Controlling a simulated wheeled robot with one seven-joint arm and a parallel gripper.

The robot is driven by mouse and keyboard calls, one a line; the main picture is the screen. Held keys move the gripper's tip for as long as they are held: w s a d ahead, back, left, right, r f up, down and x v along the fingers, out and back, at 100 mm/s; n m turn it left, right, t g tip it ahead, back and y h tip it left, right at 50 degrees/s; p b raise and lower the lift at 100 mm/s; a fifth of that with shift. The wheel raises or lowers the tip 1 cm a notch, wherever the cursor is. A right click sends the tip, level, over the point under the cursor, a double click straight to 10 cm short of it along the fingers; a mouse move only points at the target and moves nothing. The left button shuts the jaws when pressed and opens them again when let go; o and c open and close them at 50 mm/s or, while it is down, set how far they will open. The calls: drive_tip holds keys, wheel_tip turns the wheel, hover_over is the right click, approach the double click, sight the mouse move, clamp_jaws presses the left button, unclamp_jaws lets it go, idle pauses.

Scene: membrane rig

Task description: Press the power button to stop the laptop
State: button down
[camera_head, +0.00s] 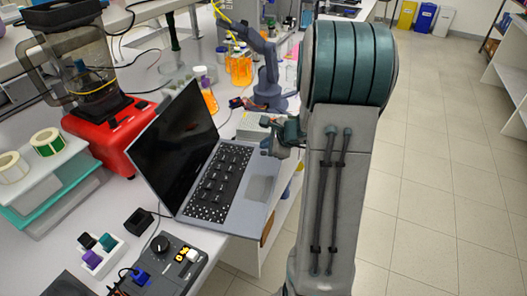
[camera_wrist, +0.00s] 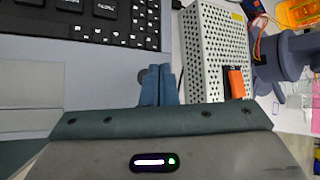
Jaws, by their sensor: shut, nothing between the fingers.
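The laptop (camera_head: 235,205) stands open on the bench with a dark screen (camera_head: 178,140). Its keyboard and deck also show in the wrist view (camera_wrist: 100,75). My gripper (camera_head: 270,148) is over the laptop's far right corner. In the wrist view my gripper (camera_wrist: 156,72) is shut and empty, its blue-grey fingers together. A small dark round spot, which looks like the power button (camera_wrist: 142,75), lies on the deck just left of the fingertips. The fingers partly hide it. I cannot tell whether they touch the deck.
A perforated metal box (camera_wrist: 212,45) with an orange part (camera_wrist: 236,82) stands close to the right of the fingers. A small grey arm (camera_head: 267,70) and orange bottles (camera_head: 241,68) are behind. A red-based machine (camera_head: 115,135) stands left of the laptop, a control box (camera_head: 165,268) in front.

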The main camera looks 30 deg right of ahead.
wheel_tip(320, 180, up, 6)
drive_tip(key=p, duration=0.4)
drive_tip(key=shift+p, duration=0.3)
drive_tip(key=shift+d, duration=0.1)
idle(1.1)
